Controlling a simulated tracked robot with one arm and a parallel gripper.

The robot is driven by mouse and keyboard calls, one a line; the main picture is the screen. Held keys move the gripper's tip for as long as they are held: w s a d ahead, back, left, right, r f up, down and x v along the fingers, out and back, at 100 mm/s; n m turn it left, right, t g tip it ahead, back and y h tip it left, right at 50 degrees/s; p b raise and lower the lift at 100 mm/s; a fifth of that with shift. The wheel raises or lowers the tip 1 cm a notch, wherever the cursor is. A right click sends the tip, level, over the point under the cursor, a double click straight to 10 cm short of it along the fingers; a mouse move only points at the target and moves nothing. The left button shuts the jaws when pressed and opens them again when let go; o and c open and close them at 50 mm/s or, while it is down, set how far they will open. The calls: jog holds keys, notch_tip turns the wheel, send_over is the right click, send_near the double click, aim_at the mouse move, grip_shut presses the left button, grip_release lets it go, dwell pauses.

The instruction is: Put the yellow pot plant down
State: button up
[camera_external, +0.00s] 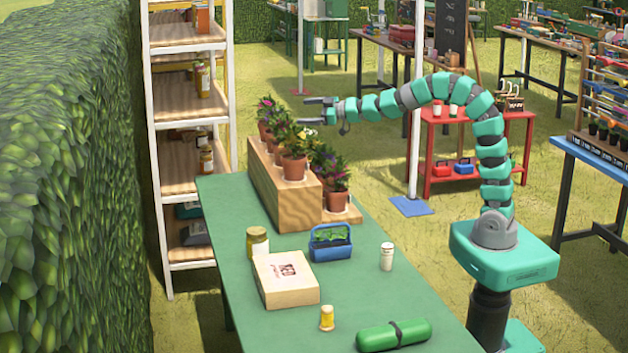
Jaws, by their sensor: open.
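Several flowering plants in terracotta pots stand on a stepped wooden stand on the green table. The front plant on the upper step (295,168) is upright, with reddish and yellowish blooms. A plant with purple and pink flowers (335,199) stands on the lower step. Other potted plants (266,116) are in a row behind. Which one is the yellow pot plant is hard to tell at this size. My gripper (304,111) is open and seems empty, pointing left above or beside the row. Its exact depth to the plants is unclear.
The wooden stand (301,212) fills the table's far half. A wooden box (286,281), jar (257,243), blue basket (330,244), white bottle (387,257), small yellow bottle (327,318) and green cylinder (394,335) are nearer. Shelves (187,108) stand left.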

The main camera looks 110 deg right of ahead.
jog(key=a+r+y, duration=0.1)
jog(key=a+r, duration=0.8)
jog(key=a, duration=0.2)
jog(key=a+r+y, duration=0.1)
jog(key=a+r, duration=0.8)
jog(key=a, duration=0.2)
jog(key=s+a+r+y, duration=0.3)
jog(key=s+a, duration=0.2)
jog(key=a, duration=0.6)
jog(key=s+a+r+n+y, duration=0.1)
jog(key=s+a+r, duration=0.3)
jog(key=a, duration=0.7)
jog(key=shift+s+r+y, duration=0.3)
jog(key=shift+s+y, duration=0.35)
jog(key=shift+y, duration=0.25)
jog(key=shift+d+r, duration=0.1)
